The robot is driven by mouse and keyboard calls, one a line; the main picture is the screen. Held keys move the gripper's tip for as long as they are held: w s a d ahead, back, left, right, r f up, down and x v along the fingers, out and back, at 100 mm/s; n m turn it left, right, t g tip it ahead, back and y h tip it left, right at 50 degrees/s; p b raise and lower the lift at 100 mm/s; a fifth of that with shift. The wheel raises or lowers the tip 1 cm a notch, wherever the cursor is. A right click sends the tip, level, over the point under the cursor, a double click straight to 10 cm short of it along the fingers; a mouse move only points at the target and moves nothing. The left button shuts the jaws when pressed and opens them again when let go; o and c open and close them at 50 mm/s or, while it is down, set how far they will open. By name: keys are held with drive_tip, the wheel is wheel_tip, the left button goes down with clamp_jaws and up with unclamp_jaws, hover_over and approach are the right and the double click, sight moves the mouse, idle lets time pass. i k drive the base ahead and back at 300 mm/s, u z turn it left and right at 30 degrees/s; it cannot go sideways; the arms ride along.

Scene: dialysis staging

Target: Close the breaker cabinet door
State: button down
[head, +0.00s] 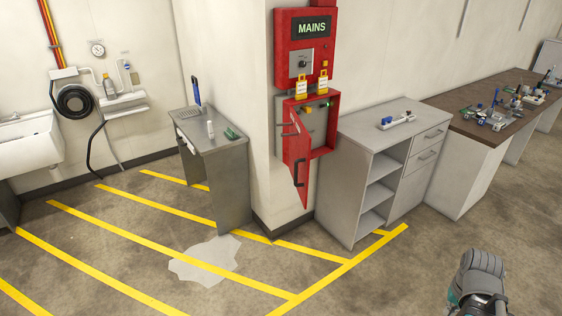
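The red breaker cabinet (337,128) is on the wall pillar, below a red MAINS panel (283,48). Its red door (291,150) stands open, swung out from the left side, seen nearly edge-on. A dark handle (300,170) is on the door's lower part. The grey interior shows a green button and dark knobs. A grey and teal end part of my arm shows at the lower right, well apart from the door. The gripper's fingertips cannot be made out.
A grey shelf-and-drawer unit (373,150) stands close right of the cabinet. A grey metal table (217,150) stands left of the pillar. Yellow floor stripes (350,267) and a pale puddle-like patch (205,262) lie in front. The floor between my arm and the cabinet is clear.

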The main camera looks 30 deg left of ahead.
sight(300, 139)
drive_tip(key=u, duration=1.15)
drive_tip(key=i, duration=1)
drive_tip(key=z, duration=0.15)
drive_tip(key=k, duration=1)
drive_tip(key=z, duration=0.05)
